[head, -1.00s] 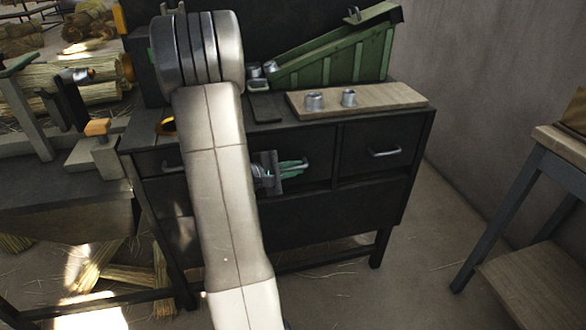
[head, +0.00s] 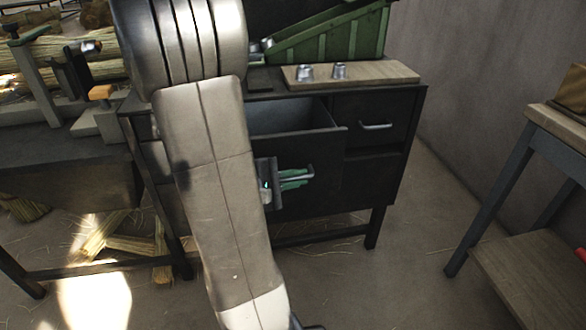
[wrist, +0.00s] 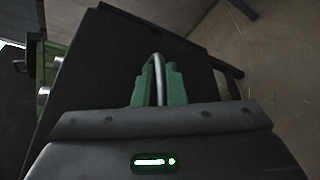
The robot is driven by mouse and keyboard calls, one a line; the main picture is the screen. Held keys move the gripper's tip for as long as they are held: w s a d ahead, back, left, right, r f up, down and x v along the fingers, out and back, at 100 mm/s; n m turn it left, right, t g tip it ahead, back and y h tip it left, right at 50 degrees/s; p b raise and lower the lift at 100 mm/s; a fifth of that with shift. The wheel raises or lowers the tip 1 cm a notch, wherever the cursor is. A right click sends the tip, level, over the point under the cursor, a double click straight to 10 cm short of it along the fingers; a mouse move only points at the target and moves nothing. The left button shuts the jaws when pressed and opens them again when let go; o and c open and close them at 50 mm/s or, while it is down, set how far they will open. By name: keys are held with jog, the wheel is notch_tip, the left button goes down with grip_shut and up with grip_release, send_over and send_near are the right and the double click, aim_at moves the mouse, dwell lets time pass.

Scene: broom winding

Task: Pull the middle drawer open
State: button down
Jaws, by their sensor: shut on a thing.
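The middle drawer (head: 322,150) of the dark cabinet stands pulled out, and its open top and grey inside show in the head view. My gripper (head: 294,180) is in front of this drawer, with its green fingers shut on the drawer's handle (head: 311,172). In the wrist view the green fingers (wrist: 159,86) close around the curved metal handle (wrist: 157,66). The right drawer (head: 376,124) is shut. My arm hides the left part of the cabinet front.
A wooden board (head: 350,74) with two metal cups (head: 305,72) lies on the cabinet top beside a green sloped bin (head: 330,38). A workbench (head: 560,125) stands at the right. Floor between is clear apart from straw.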

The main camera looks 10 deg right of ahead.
jog(key=shift+s, duration=1.35)
jog(key=c, duration=1.5)
grip_release()
jog(key=shift+p+v, duration=1.8)
jog(key=shift+v, duration=5.05)
